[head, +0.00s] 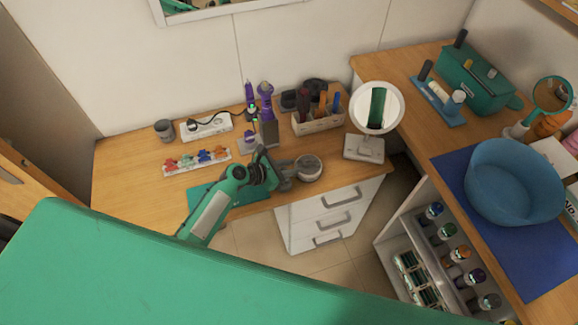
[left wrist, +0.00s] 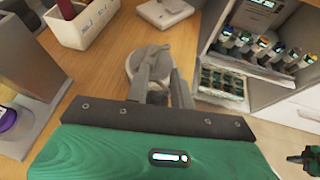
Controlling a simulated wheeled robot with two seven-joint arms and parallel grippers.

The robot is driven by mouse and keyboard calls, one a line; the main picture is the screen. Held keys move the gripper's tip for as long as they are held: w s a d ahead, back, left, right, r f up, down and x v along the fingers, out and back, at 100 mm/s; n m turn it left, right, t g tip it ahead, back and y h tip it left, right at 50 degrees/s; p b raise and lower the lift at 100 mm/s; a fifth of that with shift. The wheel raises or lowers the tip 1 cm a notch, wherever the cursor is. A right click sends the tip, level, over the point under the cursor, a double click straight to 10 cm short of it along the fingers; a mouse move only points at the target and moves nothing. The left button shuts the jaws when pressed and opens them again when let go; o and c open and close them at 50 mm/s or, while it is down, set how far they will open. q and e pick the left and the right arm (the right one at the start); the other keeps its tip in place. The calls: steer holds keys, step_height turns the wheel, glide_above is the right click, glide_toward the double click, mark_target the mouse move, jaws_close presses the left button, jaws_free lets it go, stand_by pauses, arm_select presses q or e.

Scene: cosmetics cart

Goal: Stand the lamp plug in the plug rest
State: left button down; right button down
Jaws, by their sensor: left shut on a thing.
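My left gripper (head: 287,180) reaches over the front of the wooden desk. In the left wrist view its fingers (left wrist: 160,77) are shut on a small pale grey piece, which I take to be the lamp plug; the fingers hide most of it. A round grey-white holder (head: 308,168), apparently the plug rest, is right at the fingertips; it also shows in the left wrist view (left wrist: 133,62). I cannot tell whether the plug touches it. The round lamp (head: 364,148) stands to the right. A dark and green part, probably my right gripper (left wrist: 303,158), shows small at the right edge.
A box of brushes (head: 318,124) stands behind the holder. A power strip (head: 206,127) and a rack of coloured clips (head: 197,160) are at the left. A teal mat (head: 255,194) lies at the desk's front edge. A blue basin (head: 514,185) is on the right counter.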

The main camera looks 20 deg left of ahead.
arm_select(q)
steer(key=shift+f+b, duration=0.5)
steer(key=shift+f, duration=0.25)
steer(key=shift+f+b, duration=0.65)
steer(key=shift+f, duration=0.4)
steer(key=c, duration=1.1)
jaws_free()
steer(key=b+v, duration=0.2)
steer(key=v, duration=1.2)
steer(key=shift+d, duration=0.15)
